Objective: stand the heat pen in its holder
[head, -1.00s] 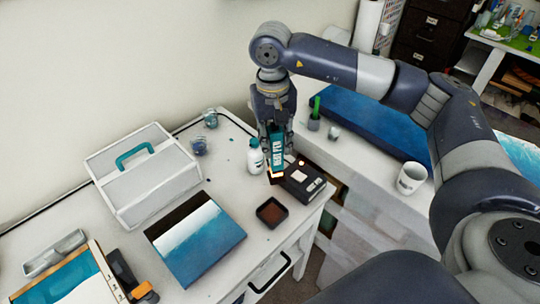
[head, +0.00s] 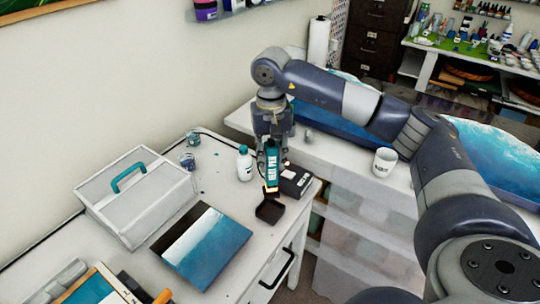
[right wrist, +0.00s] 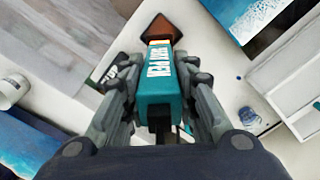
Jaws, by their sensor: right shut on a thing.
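The heat pen (head: 271,165) is teal with white lettering and a dark lower end. My right gripper (head: 272,145) is shut on it and holds it roughly upright, tip down, over the table's right end. A black box with a pale label (head: 296,180) stands right beside the pen. My left gripper is out of view.
A white bottle with a teal cap (head: 244,164) stands just left of the pen. A blue-and-white panel (head: 204,244) and a white case with a teal handle (head: 135,194) lie further left. A white mug (head: 385,162) stands on the right-hand surface.

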